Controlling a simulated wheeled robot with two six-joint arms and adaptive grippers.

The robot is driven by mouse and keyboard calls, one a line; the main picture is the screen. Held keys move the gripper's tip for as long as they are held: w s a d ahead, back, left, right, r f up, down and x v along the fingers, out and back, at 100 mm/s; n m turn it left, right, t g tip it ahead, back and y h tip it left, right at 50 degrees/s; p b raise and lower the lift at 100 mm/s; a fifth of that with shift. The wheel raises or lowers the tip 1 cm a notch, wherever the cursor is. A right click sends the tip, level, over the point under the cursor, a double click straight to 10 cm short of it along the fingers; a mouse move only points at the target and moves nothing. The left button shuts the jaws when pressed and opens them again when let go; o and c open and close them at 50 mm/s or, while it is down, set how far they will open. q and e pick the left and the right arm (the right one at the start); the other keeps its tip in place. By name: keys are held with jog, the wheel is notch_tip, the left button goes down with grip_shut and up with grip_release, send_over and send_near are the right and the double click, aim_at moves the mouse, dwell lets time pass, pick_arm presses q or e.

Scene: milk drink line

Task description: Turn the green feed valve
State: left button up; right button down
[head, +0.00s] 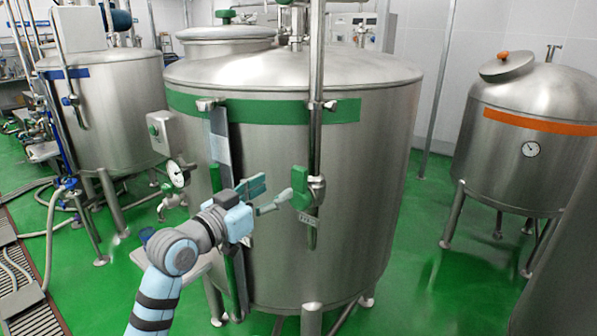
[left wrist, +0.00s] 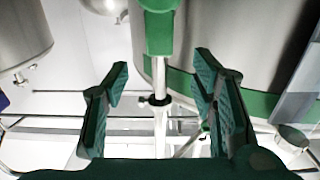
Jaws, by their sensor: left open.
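The green feed valve (head: 303,194) sits on a vertical steel pipe at the front of the large tank with the green band (head: 335,111). A small tag hangs just below it. My left gripper (head: 276,191) is just left of the valve in the head view, with its fingers pointing toward it. In the left wrist view the fingers (left wrist: 163,66) are spread wide, with nothing between the pads held. The green valve part (left wrist: 160,28) shows there beyond the fingertips, roughly centred between them, with the steel pipe behind. Contact with the valve is not visible. My right gripper is not in view.
A pressure gauge (head: 176,174) and a grey box (head: 160,133) stick out from the tank's left side. A blue-banded tank (head: 112,88) stands at the left and an orange-banded tank (head: 520,140) at the right. Green floor (head: 425,250) is open between the tanks.

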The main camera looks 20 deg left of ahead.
aim_at(297, 175)
pick_arm(q)
jog(key=x, duration=1)
jog(key=shift+w+d+p, duration=0.15)
jog(key=shift+p, duration=0.2)
jog(key=shift+f, duration=0.1)
jog(key=shift+c, duration=0.4)
grip_shut()
